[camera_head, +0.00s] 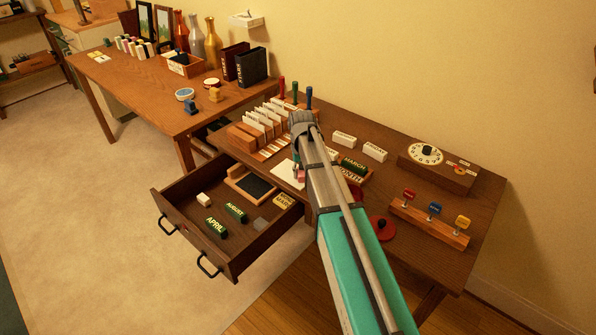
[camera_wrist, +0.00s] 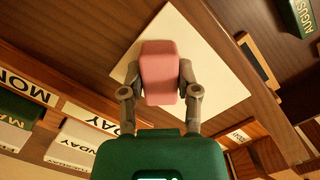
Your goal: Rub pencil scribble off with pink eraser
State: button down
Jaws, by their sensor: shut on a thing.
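The pink eraser (camera_wrist: 159,70) is held between the two fingers of my gripper (camera_wrist: 160,82) in the wrist view. A white sheet of paper (camera_wrist: 215,75) lies behind it on the desk, and the eraser is over its middle; I cannot tell whether they touch. In the head view the eraser (camera_head: 300,175) shows small beside my gripper (camera_head: 297,166), over the paper (camera_head: 285,171) near the desk's front edge. No pencil scribble is visible; the eraser and fingers hide part of the paper.
An open drawer (camera_head: 165,205) juts out below, holding blocks marked April (camera_head: 215,228) and August (camera_head: 236,212). A card rack (camera_head: 262,125) stands left of the paper. A March block (camera_head: 352,166) lies to the right, with a dial box (camera_head: 440,172) and a key rack (camera_head: 428,224) beyond.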

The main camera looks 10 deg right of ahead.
jog(key=shift+s+d, duration=0.45)
jog(key=shift+s, duration=0.1)
jog(key=shift+r, duration=0.1)
jog(key=shift+r+p, duration=2.95)
jog(key=shift+p, duration=0.15)
jog(key=shift+r, duration=0.1)
jog(key=shift+r+p, duration=1.4)
jog(key=shift+p, duration=0.1)
